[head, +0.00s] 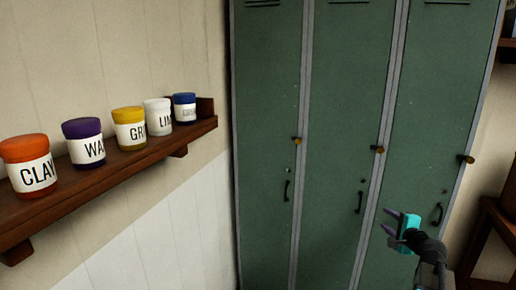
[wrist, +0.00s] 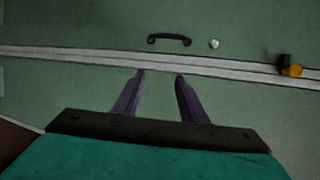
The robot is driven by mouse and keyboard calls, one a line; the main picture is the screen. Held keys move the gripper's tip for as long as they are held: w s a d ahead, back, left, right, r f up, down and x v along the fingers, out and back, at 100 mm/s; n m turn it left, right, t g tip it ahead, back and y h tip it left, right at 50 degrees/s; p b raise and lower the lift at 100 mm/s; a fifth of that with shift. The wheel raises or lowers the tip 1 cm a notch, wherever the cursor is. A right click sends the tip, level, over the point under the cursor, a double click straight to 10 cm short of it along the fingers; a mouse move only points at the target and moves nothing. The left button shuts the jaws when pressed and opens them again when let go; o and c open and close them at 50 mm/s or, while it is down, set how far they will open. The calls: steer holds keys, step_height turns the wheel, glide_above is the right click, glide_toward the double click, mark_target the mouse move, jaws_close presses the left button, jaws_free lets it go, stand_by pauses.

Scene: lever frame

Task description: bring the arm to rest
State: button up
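My gripper (head: 391,221) is at the lower right of the head view, in front of the green lockers (head: 340,90). In the wrist view its two purple fingers (wrist: 160,76) stand apart with nothing between them, so it is open and empty. Beyond the fingertips the wrist view shows locker doors, a black handle (wrist: 169,39), a small round lock and a brass-coloured latch knob (wrist: 290,70). The fingers appear apart from the handle.
A wooden shelf (head: 110,166) on the left wall holds several labelled jars, among them an orange one (head: 29,165) and a blue one (head: 185,108). Dark wooden furniture (head: 492,236) stands at the right edge. The space between shelf and gripper looks clear.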

steer(key=s+a+f+n+g+y, duration=0.3)
steer(key=a+f, duration=1.1)
steer(key=f, duration=0.1)
steer(key=s+a+f+n+g+y, duration=0.2)
steer(key=s+a+f+n+g, duration=0.15)
steer(key=a+f, duration=1.15)
steer(key=s+a+f+n+g, duration=0.35)
steer(key=s+a+f, duration=0.25)
steer(key=s+f, duration=0.5)
steer(key=s+a+f+n+g, duration=0.3)
steer(key=s+a+f+g, duration=0.35)
steer(key=s, duration=0.65)
steer(key=s+d+f+n+g+h, duration=0.2)
steer(key=s+d+n, duration=0.1)
steer(key=s, duration=0.5)
steer(key=s+d+f+n+g+h, duration=0.2)
steer(key=s+d+n, duration=0.1)
steer(key=s, duration=0.5)
steer(key=shift+f+n, duration=0.35)
steer(key=shift+n, duration=0.05)
steer(key=shift+d, duration=0.1)
